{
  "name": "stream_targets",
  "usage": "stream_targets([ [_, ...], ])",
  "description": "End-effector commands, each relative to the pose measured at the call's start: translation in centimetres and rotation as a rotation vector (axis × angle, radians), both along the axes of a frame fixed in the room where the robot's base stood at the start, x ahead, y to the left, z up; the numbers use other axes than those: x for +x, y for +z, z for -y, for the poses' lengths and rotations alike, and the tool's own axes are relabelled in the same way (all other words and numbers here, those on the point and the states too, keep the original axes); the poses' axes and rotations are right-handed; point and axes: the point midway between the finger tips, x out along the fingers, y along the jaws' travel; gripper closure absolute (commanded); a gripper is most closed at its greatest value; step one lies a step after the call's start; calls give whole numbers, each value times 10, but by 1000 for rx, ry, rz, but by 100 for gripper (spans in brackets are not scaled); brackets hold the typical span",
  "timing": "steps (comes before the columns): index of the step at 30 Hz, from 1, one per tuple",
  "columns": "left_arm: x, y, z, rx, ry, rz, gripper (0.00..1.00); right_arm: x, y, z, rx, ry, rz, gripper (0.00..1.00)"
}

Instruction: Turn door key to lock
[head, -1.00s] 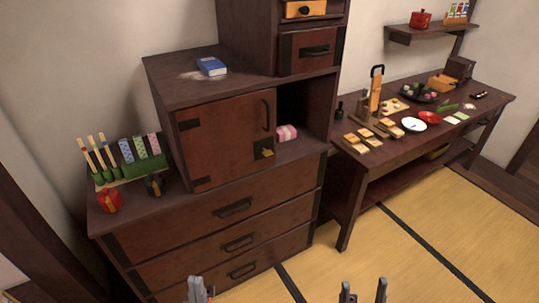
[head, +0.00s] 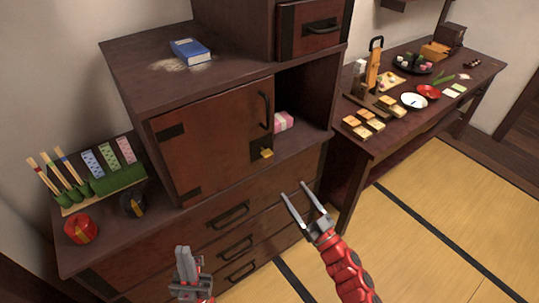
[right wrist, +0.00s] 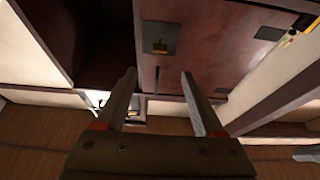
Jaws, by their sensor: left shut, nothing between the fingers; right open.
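A small brass-yellow key (head: 266,153) sits at the lower right of the reddish sliding cabinet door (head: 213,130). My left gripper (head: 183,250) is shut and empty, low in front of the drawers.
A dark handle (head: 265,109) stands out above the key. The compartment right of the door is open, with a pink bundle (head: 284,121) inside. A blue book (head: 190,50) lies on top. A food table (head: 380,150) stands at right. Tatami floor (head: 400,245) is clear.

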Motion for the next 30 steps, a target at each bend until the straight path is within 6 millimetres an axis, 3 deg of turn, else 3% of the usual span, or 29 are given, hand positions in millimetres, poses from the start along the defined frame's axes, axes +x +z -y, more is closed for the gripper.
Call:
stream_targets([
  [9, 0, 11, 0, 0, 0, 0, 100, 58, 34, -43, 2, 2, 4, 30],
  [15, 0, 13, 0, 0, 0, 0, 100, 85, 47, -62, 2, 1, 5, 30],
  [21, 0, 14, 0, 0, 0, 0, 100, 97, 50, -71, 1, 0, -1, 30],
  [30, 0, 14, 0, 0, 0, 0, 100, 99, 51, -72, 0, 0, 0, 30],
])
